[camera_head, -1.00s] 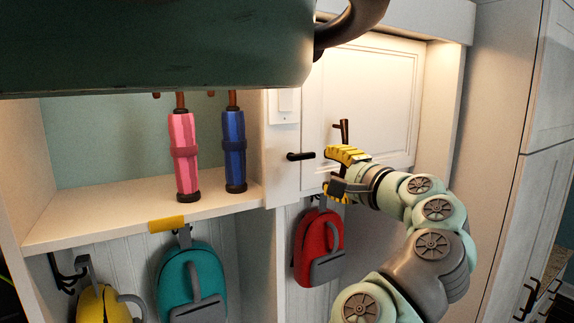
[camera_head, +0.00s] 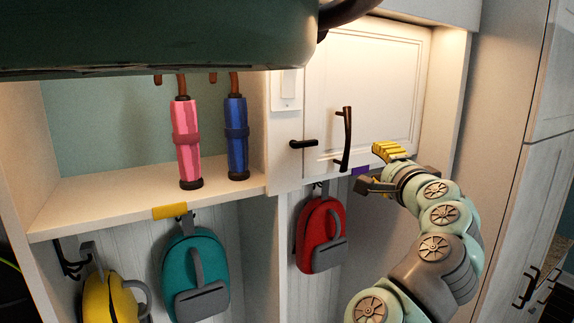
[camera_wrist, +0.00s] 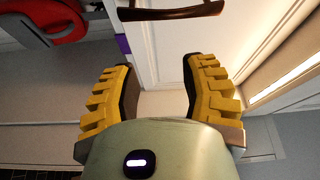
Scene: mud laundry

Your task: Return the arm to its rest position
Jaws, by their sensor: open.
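My gripper (camera_head: 380,168) is at the end of my arm on the right side of the head view, in front of the white cabinet door (camera_head: 378,85). It is open, with nothing between its yellow fingers. In the wrist view my gripper (camera_wrist: 160,85) shows both fingers spread wide apart. The door's dark vertical handle (camera_head: 347,140) is to the left of the fingers and apart from them. The handle also shows at the top of the wrist view (camera_wrist: 172,12).
A red backpack (camera_head: 318,236) hangs below and left of my gripper. Teal (camera_head: 195,270) and yellow (camera_head: 108,298) backpacks hang further left. Pink (camera_head: 186,143) and blue (camera_head: 236,140) umbrellas stand in the shelf (camera_head: 110,195). A tall cabinet (camera_head: 510,150) stands at the right.

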